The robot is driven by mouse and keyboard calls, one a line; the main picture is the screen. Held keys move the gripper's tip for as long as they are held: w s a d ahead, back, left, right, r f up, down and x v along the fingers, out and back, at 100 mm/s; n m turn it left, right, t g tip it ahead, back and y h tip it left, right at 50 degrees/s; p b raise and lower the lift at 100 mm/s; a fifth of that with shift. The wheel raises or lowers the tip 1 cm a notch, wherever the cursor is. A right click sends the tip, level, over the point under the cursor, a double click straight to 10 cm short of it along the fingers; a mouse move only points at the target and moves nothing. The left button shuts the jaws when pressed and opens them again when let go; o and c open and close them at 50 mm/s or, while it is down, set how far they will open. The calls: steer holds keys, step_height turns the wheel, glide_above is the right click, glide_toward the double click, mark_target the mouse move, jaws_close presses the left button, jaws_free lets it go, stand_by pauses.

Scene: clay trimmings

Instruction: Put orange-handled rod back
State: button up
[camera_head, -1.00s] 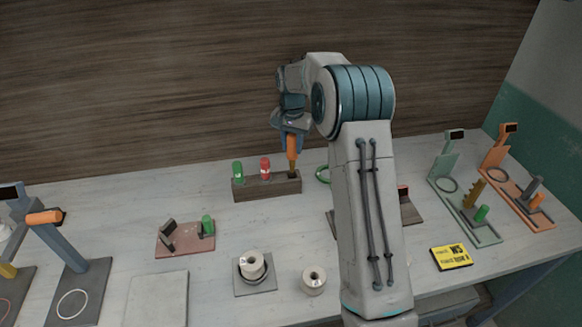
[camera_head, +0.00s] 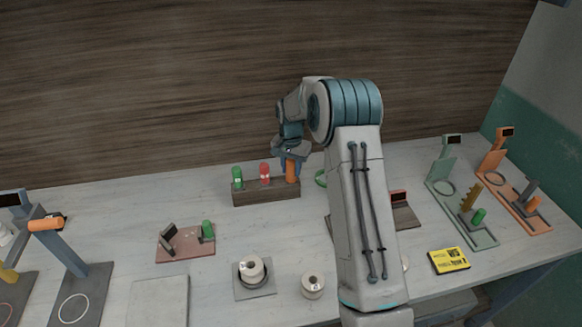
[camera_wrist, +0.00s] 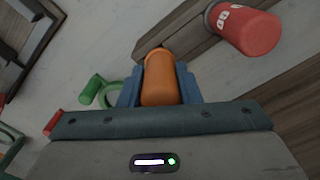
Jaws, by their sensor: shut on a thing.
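The orange-handled rod (camera_head: 291,171) stands upright at the right end of the dark wooden holder block (camera_head: 262,195). Only its orange handle shows, and its lower shaft is hidden, apparently down in the block. My gripper (camera_head: 292,163) is shut on the handle from above. In the wrist view the orange handle (camera_wrist: 160,80) sits between the two blue fingers, over the end of the block (camera_wrist: 190,32).
A red-handled rod (camera_head: 265,172) and a green-handled rod (camera_head: 237,177) stand in the same block to the left. A green ring (camera_head: 321,178) lies just right. White spools (camera_head: 313,285) and a yellow card (camera_head: 449,260) lie nearer the front.

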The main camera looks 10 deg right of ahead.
steer(key=o, duration=1.1)
steer(key=shift+f, duration=0.1)
steer(key=shift+r+p, duration=0.5)
steer(key=shift+r, duration=0.05)
step_height(320, 180, up, 11)
steer(key=shift+f+b, duration=0.15)
steer(key=shift+b, duration=1.1)
steer(key=s+r+n+t, duration=0.1)
steer(key=s+r+n, duration=0.1)
steer(key=s+r, duration=0.65)
steer(key=s+n+t, duration=0.1)
steer(key=s, duration=0.8)
steer(key=s+f+n+t, duration=0.1)
steer(key=s+n, duration=0.1)
steer(key=s, duration=0.8)
steer(key=s+n, duration=0.1)
steer(key=s, duration=0.8)
steer(key=shift+s+f+n+t, duration=0.3)
steer(key=shift+f+n+t, duration=0.05)
steer(key=shift+n+t, duration=0.05)
